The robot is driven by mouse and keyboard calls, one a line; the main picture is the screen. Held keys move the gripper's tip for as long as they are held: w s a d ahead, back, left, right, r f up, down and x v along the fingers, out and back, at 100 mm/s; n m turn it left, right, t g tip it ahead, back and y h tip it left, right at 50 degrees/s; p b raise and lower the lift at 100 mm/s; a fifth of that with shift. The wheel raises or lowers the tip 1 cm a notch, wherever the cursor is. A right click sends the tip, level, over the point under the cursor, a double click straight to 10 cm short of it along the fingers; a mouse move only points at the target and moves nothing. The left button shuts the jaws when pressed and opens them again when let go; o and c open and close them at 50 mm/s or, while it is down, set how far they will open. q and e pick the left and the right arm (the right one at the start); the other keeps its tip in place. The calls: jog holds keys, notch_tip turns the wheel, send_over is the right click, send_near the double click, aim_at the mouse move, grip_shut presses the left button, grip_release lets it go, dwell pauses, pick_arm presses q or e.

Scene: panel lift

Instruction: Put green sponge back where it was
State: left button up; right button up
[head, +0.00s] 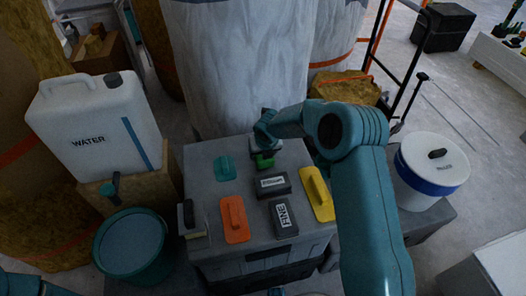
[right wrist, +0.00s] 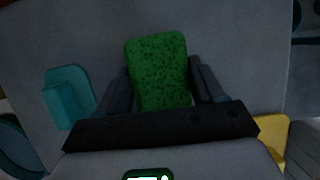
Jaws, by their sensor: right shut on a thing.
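The green sponge (head: 265,162) is at the back right of the grey box top (head: 205,195), partly hidden by my right gripper (head: 265,150). In the right wrist view the speckled green sponge (right wrist: 158,70) sits between the two dark fingers of my right gripper (right wrist: 161,85), which is shut on it. I cannot tell whether the sponge touches the box top. My left gripper is not in view.
A water jug (head: 95,125) and teal bucket (head: 130,245) stand left. A white bucket (head: 432,165) stands right.

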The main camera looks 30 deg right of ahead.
jog(key=o, duration=0.9)
jog(key=shift+f, duration=0.1)
jog(key=shift+o, duration=0.2)
jog(key=shift+r, duration=0.4)
jog(key=p+v, duration=0.3)
jog(key=v, duration=0.8)
jog(key=shift+r, duration=0.25)
jog(key=shift+s, duration=0.1)
